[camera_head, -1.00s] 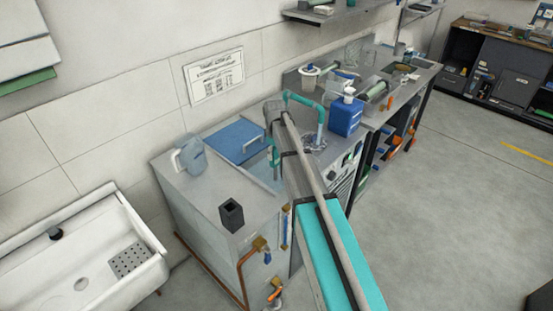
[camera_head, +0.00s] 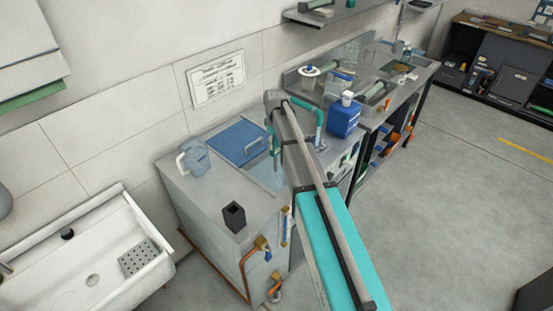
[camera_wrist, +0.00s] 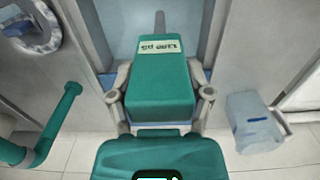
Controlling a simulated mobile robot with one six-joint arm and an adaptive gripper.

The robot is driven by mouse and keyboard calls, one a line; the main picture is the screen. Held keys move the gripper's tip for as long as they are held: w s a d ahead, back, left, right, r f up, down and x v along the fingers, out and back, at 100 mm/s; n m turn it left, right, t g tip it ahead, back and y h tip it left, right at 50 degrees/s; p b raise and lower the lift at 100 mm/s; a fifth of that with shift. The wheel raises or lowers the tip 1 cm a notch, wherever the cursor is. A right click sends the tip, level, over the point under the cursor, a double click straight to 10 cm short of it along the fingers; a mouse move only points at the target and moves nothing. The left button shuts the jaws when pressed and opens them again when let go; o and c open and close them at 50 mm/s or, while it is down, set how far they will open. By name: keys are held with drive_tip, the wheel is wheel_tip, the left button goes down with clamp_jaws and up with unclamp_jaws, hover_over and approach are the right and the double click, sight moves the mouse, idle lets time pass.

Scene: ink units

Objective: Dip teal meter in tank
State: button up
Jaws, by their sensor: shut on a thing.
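The teal meter (camera_wrist: 160,85), a boxy body with a pale label, is between the grey fingers of my gripper (camera_wrist: 160,97) in the wrist view. A thin grey probe sticks out from its far end over a pale blue area. The tank (camera_head: 212,200) is a grey cabinet with a blue lid (camera_head: 236,141) and an open, bluish water section (camera_head: 268,174) beside it. In the head view my arm reaches over the tank's right side and mostly hides the gripper and meter. I cannot tell whether the probe touches the water.
A translucent jug (camera_head: 194,157) and a black holder (camera_head: 234,216) stand on the tank top. A teal pipe (camera_head: 319,120) and a blue bottle (camera_head: 344,117) are close on the right. A white sink (camera_head: 85,250) is at left. The floor at right is clear.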

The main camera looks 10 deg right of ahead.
drive_tip(key=shift+r+p, duration=2.05)
drive_tip(key=shift+r, duration=0.3)
drive_tip(key=shift+f, duration=0.15)
